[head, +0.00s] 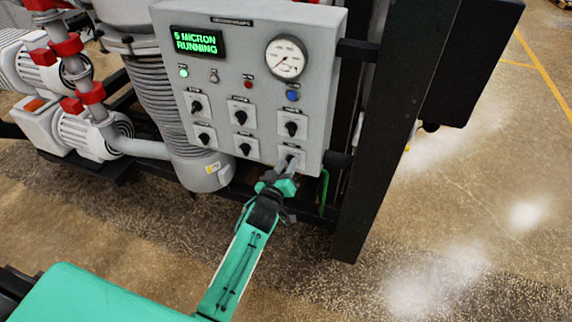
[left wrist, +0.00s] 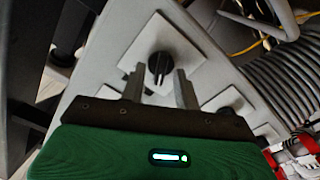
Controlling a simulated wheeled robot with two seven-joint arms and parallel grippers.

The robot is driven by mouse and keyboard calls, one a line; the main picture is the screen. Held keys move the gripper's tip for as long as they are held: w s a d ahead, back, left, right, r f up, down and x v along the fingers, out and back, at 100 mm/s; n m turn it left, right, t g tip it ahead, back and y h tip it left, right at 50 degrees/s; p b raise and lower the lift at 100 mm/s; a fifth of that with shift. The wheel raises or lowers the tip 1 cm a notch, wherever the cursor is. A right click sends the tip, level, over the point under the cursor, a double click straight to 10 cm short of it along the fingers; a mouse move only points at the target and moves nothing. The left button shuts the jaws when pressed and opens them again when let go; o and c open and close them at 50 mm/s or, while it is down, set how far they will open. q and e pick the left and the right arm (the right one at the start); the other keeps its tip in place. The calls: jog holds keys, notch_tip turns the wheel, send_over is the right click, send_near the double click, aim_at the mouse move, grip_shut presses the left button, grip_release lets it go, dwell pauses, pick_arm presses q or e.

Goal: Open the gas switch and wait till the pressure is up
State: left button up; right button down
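The grey control panel (head: 255,65) carries several black rotary switches on white plates. The lower right switch (left wrist: 159,66) is at my left gripper (head: 287,165); their labels are too small to read, so I cannot tell which is the gas switch. In the left wrist view the left gripper (left wrist: 158,88) has its fingers apart, one on each side of the knob's lower end, with no clear grip. The round pressure gauge (head: 286,58) is at the panel's upper right. The green display (head: 196,42) reads "5 MICRON RUNNING". My right gripper is not in view.
A black upright post (head: 385,130) stands just right of the panel. A ribbed grey hose (head: 167,110) and white pumps with red clamps (head: 90,93) are at the left. Open concrete floor (head: 470,200) lies at the right.

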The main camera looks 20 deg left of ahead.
pick_arm(q)
jog(key=shift+c, duration=0.2)
grip_shut()
jog(key=shift+m, duration=0.3)
jog(key=m, duration=0.5)
jog(key=shift+d+b, duration=0.1)
jog(key=shift+b, duration=0.2)
jog(key=m, duration=0.6)
jog(key=shift+d+b, duration=0.15)
jog(key=shift+b, duration=0.2)
jog(key=shift+m, duration=0.3)
jog(key=shift+o, duration=0.2)
grip_release()
